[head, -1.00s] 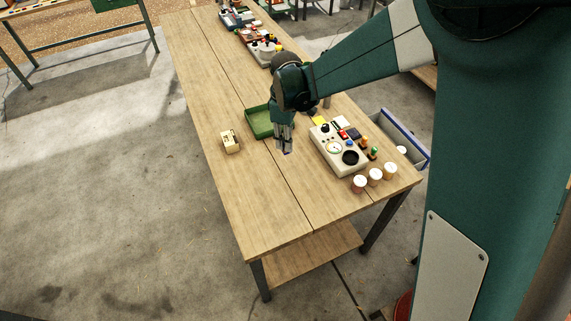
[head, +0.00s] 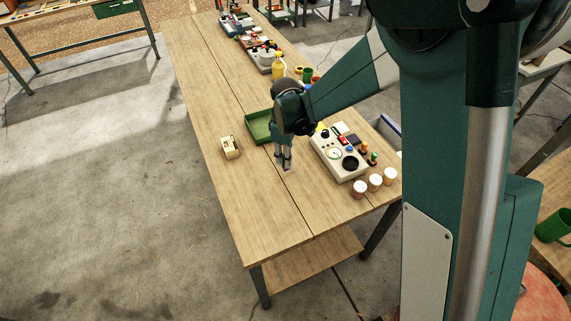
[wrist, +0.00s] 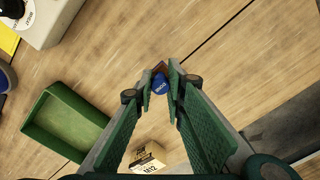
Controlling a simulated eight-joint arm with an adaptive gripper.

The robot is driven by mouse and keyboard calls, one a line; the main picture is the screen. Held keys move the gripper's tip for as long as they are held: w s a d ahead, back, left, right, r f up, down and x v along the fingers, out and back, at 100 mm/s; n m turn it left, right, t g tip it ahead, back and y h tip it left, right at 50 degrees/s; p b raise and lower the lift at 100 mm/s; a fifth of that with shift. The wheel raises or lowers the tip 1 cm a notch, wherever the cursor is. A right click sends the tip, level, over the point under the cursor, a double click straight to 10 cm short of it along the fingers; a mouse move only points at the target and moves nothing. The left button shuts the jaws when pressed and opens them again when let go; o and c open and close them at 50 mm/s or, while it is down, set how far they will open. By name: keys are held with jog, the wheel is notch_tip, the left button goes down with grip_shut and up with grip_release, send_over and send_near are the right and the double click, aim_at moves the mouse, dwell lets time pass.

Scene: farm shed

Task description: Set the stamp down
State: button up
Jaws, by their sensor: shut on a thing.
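My gripper (head: 284,163) points down over the middle of the wooden table, between the green tray and the pale control box. In the wrist view its fingertips (wrist: 161,83) are closed on the stamp (wrist: 162,78), which shows a blue lettered part and a brown edge. In the head view the stamp (head: 287,168) is a small dark shape at the fingertips, close above or on the tabletop (head: 262,200). I cannot tell whether it touches the wood. Its underside is hidden.
A control box (head: 338,166) and several white-lidded jars (head: 375,182) are on the right. The table's near part is clear.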

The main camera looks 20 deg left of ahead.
jog(key=shift+f, duration=1.65)
jog(key=shift+f, duration=0.2)
jog(key=o, duration=0.9)
jog(key=shift+c, duration=0.2)
jog(key=shift+r, duration=0.15)
jog(key=shift+r, duration=6.05)
jog(key=shift+d, duration=0.1)
